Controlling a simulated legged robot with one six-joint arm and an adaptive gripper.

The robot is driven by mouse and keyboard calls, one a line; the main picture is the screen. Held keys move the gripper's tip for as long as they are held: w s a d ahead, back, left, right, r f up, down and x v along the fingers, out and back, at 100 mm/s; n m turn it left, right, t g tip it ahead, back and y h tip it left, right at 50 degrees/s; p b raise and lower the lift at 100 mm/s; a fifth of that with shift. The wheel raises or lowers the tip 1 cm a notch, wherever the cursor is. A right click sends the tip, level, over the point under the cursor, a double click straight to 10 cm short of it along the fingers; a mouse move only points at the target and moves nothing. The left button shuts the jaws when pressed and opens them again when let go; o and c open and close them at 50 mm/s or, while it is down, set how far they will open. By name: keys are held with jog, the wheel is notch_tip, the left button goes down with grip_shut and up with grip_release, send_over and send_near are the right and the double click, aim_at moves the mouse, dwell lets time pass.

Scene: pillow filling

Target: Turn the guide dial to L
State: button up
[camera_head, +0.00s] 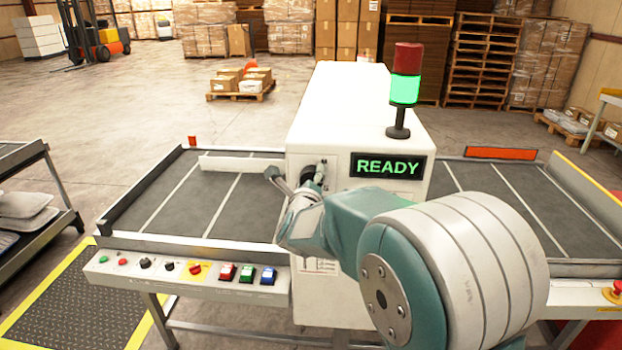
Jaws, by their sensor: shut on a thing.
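The guide dial (308,173) is a dark round knob on the front of the white machine (345,100), left of the green READY display (388,166). My gripper (298,175) is at the dial, with one grey finger to its left and one to its right. It is shut on the dial. My gripper and arm hide much of the dial, and its letters and pointer position cannot be read.
A grey conveyor (205,200) runs through the machine, with a pale guide bar (240,164) across its left part. A control panel (180,268) with several knobs and buttons lines the front. A signal lamp (405,90) glows green. A rack with pillows (22,212) stands left.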

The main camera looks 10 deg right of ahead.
jog(key=n, duration=0.7)
jog(key=shift+a+f+n, duration=0.2)
jog(key=shift+f+n, duration=0.05)
jog(key=shift+n, duration=0.05)
jog(key=n, duration=0.3)
jog(key=shift+f+n, duration=0.1)
jog(key=shift+n, duration=0.2)
jog(key=n, duration=0.4)
jog(key=shift+d+f, duration=0.1)
jog(key=shift+f, duration=0.1)
jog(key=n, duration=0.5)
jog(key=shift+f, duration=0.15)
jog(key=n, duration=0.4)
jog(key=shift+s+d+f+n, duration=0.1)
jog(key=shift+d+n, duration=0.05)
jog(key=shift+n, duration=0.15)
jog(key=n, duration=0.5)
jog(key=shift+d+r+n, duration=0.15)
jog(key=shift+r+n, duration=0.05)
jog(key=shift+n, duration=0.2)
jog(key=shift+r, duration=0.1)
jog(key=shift+r, duration=0.15)
